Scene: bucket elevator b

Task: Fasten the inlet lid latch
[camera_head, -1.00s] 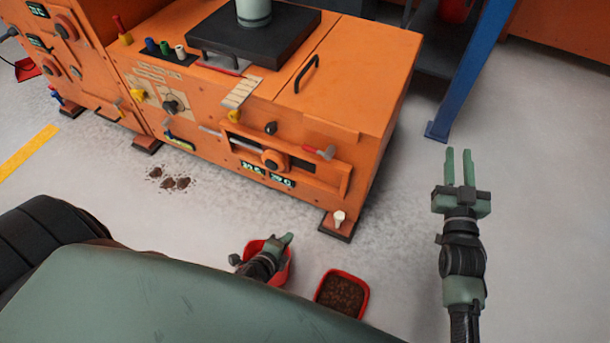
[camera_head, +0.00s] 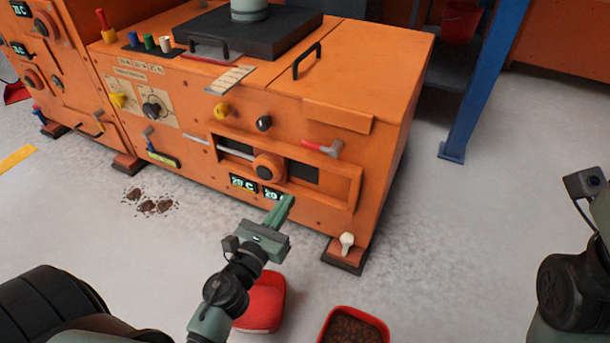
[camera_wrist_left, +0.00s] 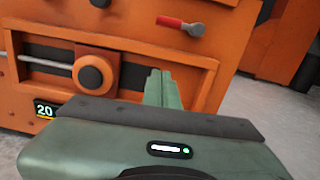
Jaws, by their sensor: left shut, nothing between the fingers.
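The orange machine has a lid panel with a black handle (camera_head: 307,60) on its top right. A red-handled lever with a grey pivot (camera_head: 325,148) sits on the front face below that lid; it looks like the latch, but I cannot tell for sure. The lever also shows in the left wrist view (camera_wrist_left: 182,25), its red handle pointing left. My left gripper (camera_head: 282,208) is shut and empty, in front of the machine's lower front, below and left of the lever and apart from it. Its fingers also show in the left wrist view (camera_wrist_left: 163,86). My right gripper is out of frame.
An orange round knob (camera_head: 268,168) sits on a slotted rail behind my left gripper, above small displays (camera_head: 243,184). A red bin (camera_head: 262,303) and a red tray of brown material (camera_head: 353,328) stand on the floor. A blue post (camera_head: 475,85) rises at right.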

